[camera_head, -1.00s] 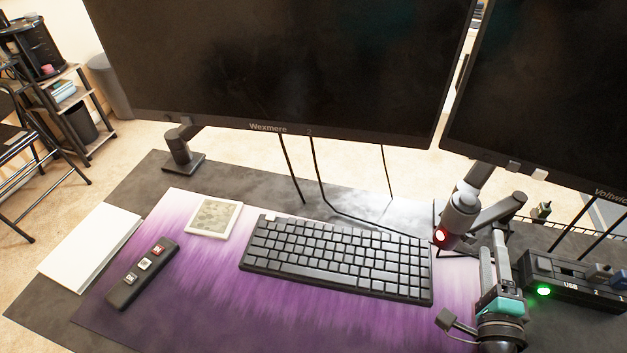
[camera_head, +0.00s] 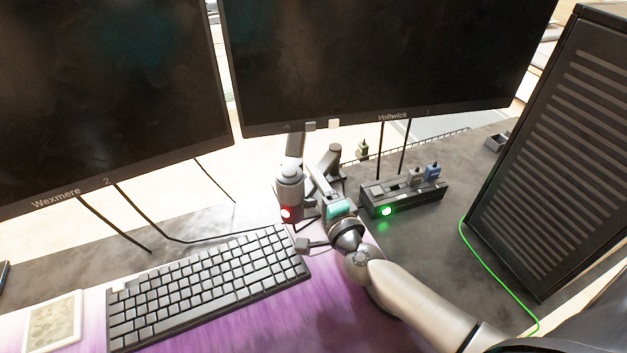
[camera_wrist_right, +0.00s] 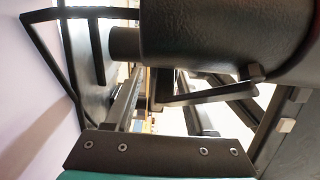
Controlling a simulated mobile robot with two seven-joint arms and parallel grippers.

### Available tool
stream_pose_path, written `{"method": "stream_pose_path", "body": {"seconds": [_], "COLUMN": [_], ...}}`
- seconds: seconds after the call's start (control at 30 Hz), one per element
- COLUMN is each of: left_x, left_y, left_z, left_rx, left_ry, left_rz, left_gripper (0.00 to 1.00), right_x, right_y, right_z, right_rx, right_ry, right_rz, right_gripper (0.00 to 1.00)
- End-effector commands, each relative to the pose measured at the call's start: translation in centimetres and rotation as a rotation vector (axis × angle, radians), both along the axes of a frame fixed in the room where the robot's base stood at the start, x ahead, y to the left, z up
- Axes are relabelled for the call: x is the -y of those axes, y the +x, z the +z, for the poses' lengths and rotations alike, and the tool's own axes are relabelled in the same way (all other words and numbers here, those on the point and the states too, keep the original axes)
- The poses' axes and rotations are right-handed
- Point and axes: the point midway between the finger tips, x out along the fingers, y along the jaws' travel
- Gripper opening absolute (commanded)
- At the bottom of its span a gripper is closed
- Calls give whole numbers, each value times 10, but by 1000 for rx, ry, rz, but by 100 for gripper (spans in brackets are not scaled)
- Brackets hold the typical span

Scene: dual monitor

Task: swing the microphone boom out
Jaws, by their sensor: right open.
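The microphone (camera_head: 290,181) is a grey cylinder with a glowing red light at its lower end. In the right wrist view a large dark cylinder (camera_wrist_right: 235,40), apparently the microphone, fills the top right above the gripper's plate. My left gripper is not in view.
A black keyboard (camera_head: 205,288) lies on the purple mat. A black USB hub (camera_head: 405,198) with a green light and plugs stands to the right. The two monitors (camera_head: 385,60) stand behind. A tall dark computer case (camera_head: 555,150) with a green cable is at the far right.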

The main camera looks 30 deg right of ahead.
Motion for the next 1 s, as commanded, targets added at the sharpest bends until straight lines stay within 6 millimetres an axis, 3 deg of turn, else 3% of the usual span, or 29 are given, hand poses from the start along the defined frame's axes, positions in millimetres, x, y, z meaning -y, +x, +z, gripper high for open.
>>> {"method": "stream_pose_path", "body": {"seconds": [0.17, 0.63, 1.0], "left_x": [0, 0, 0], "left_y": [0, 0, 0], "left_z": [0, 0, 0], "left_rx": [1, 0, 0], "left_ry": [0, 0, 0], "left_rz": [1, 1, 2], "left_gripper": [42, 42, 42], "right_x": [0, 0, 0], "right_y": [0, 0, 0], "right_z": [0, 0, 0], "right_rx": [0, 0, 0], "right_ry": [0, 0, 0], "right_rz": [0, 0, 0], "right_gripper": [53, 0, 0]}}
